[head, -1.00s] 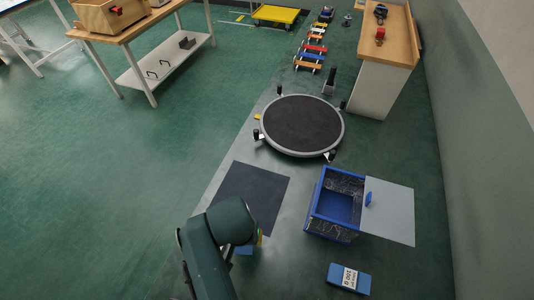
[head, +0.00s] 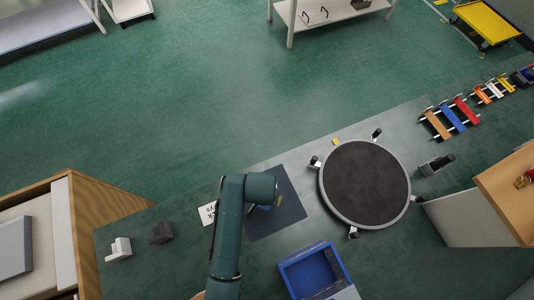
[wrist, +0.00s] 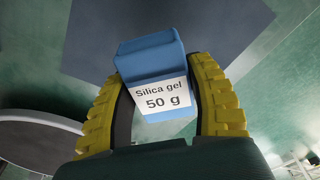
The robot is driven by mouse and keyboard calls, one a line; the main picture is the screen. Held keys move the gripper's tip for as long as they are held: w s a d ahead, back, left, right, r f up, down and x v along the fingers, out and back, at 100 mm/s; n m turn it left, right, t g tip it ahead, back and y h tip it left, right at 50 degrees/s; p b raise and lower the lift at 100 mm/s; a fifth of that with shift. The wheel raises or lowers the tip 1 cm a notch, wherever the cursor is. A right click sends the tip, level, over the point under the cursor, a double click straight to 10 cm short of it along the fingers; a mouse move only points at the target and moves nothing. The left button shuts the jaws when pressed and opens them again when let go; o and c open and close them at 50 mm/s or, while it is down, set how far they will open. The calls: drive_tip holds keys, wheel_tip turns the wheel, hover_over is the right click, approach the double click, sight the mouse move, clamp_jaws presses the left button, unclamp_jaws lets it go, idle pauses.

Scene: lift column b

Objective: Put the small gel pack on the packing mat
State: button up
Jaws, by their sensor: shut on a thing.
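The small gel pack (wrist: 153,62) is a blue block with a white label reading "Silica gel 50 g". In the wrist view it sits between the two yellow ribbed fingers of my gripper (wrist: 158,76), which is shut on it. My gripper (head: 266,207) is over the mat there, mostly hidden under my arm, with a bit of blue showing. In the wrist view the mat (wrist: 225,25) lies beyond the pack, which appears above it.
A round dark turntable (head: 366,184) with a grey rim stands right of the mat. A blue open box (head: 305,257) is below it. Open green floor lies beyond.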

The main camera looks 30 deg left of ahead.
wheel_tip(320, 180, down, 6)
drive_tip(key=shift+f+b, duration=0.2)
drive_tip(key=shift+b, duration=0.5)
drive_tip(key=shift+w, duration=0.1)
drive_tip(key=o, duration=1.1)
drive_tip(key=r+p, duration=0.1)
drive_tip(key=r, duration=0.3)
drive_tip(key=s+r+p, duration=0.1)
drive_tip(key=r, duration=0.3)
drive_tip(key=r+p, duration=0.1)
drive_tip(key=r, duration=0.3)
drive_tip(key=shift+s+d, duration=0.2)
drive_tip(key=shift+s, duration=0.05)
